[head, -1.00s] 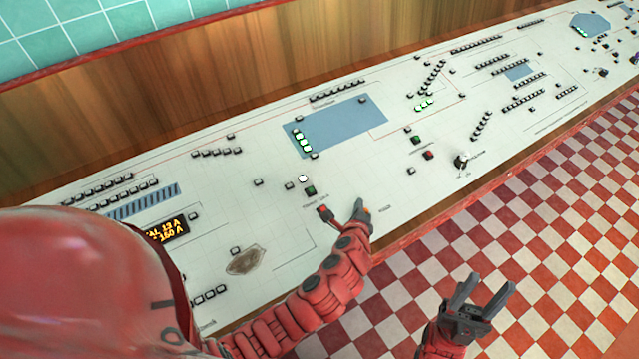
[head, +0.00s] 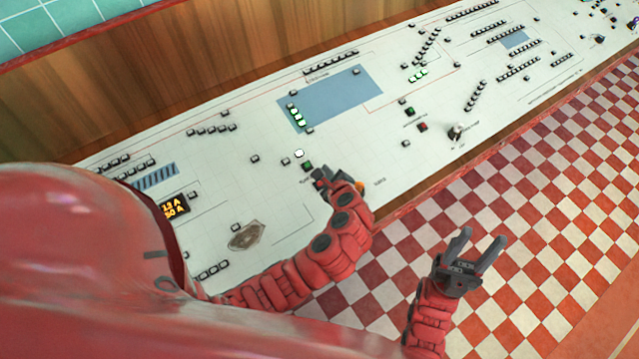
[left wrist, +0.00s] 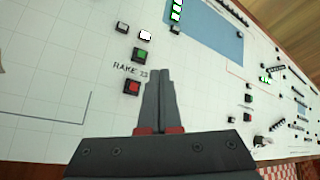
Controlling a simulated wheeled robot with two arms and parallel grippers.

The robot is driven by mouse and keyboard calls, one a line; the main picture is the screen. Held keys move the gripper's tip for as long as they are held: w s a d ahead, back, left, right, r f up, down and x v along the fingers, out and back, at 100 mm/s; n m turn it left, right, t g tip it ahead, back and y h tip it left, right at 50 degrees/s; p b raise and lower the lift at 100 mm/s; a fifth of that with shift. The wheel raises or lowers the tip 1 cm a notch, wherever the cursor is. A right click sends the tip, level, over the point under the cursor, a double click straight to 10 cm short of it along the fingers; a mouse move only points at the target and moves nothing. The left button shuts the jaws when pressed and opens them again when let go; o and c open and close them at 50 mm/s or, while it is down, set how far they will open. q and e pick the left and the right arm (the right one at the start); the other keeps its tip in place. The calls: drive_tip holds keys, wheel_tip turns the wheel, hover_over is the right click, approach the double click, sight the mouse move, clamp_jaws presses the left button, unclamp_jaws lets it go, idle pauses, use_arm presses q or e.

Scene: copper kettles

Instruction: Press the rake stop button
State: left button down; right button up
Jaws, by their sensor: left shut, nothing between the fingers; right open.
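The rake stop button looks to be the red button (left wrist: 132,87) in the left wrist view. It sits below a green button (left wrist: 140,54), with a partly legible "RAKE" label between them. My left gripper (left wrist: 159,75) is shut and empty, its fingertips just right of the two buttons; I cannot tell its height above the panel. My right gripper (head: 480,247) is open and empty above the checkered floor.
The long white control panel (head: 330,237) carries many small buttons, a blue area (head: 345,95) and an amber display (head: 174,207). Another red button (head: 422,127) and a small lever (head: 455,132) stand to the right. A wooden wall (head: 180,90) runs behind.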

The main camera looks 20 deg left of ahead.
sight(323, 184)
use_arm(q)
drive_tip(key=f+b, duration=0.1)
drive_tip(key=f, duration=0.1)
drive_tip(key=f+b, duration=0.2)
drive_tip(key=a+f+b, duration=0.1)
drive_tip(key=f, duration=0.1)
drive_tip(key=shift+w+f, duration=0.4)
drive_tip(key=shift+a+f, duration=0.1)
drive_tip(key=shift+f, duration=0.3)
idle(1.3)
drive_tip(key=shift+w+a+f+b, duration=0.1)
drive_tip(key=shift+f+b, duration=0.25)
drive_tip(key=shift+f, duration=0.05)
drive_tip(key=shift+f, duration=0.3)
idle(0.6)
drive_tip(key=shift+r+p, duration=0.55)
drive_tip(key=shift+r, duration=0.2)
